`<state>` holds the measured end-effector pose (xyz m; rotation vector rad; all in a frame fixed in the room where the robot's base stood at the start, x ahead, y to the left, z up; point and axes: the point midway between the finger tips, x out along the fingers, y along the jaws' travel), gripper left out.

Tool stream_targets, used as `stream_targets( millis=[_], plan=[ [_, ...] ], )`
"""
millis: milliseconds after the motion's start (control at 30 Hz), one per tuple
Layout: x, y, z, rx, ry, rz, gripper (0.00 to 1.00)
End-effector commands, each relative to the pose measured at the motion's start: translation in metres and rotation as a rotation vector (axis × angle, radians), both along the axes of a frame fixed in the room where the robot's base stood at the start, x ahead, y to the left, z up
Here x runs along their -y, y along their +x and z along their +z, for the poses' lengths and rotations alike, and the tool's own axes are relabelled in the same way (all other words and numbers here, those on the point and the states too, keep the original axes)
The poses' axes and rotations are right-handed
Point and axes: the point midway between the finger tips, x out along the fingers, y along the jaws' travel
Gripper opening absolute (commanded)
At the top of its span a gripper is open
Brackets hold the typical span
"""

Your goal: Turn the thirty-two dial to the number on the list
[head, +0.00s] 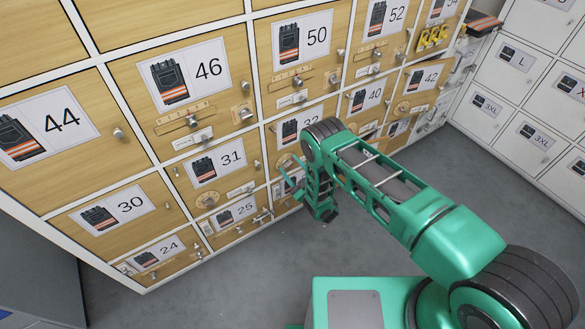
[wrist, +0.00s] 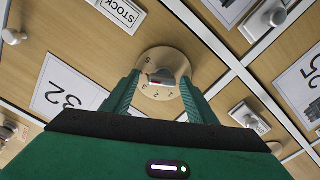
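The thirty-two dial (wrist: 164,54) is a round tan disc with numbers around its rim and a grey knob (wrist: 164,78) with a small red mark at its centre. The exact number the mark points to is too small to tell. My gripper (wrist: 159,76) is open, with one green finger on each side of the knob; I cannot tell whether they touch it. In the head view my gripper (head: 289,177) is at the front of the 32 locker, whose label (head: 289,133) is partly hidden by my arm. The label also shows in the wrist view (wrist: 68,92). No list is readable.
Neighbouring lockers 31 (head: 217,166), 25 (head: 236,213), 50 (head: 303,40) and 40 (head: 366,97) carry knobs, sliders or dials. A STOCK plate (wrist: 118,13) sits near the dial. Grey lockers (head: 515,80) stand at right. The grey floor (head: 400,170) between is clear.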

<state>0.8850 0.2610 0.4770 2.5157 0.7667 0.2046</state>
Motion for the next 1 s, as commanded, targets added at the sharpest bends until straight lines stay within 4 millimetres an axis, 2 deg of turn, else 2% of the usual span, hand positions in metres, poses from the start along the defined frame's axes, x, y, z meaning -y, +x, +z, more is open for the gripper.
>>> stream_targets(
  millis=[333, 800, 1000],
  plan=[
    [0.005, -0.01, -0.001, -0.003, 0.003, 0.002, 0.52],
    [0.051, -0.075, -0.002, -0.004, 0.0, 0.0, 0.52],
    [0.059, -0.087, -0.002, -0.003, 0.0, 0.0, 0.52]
  ],
)
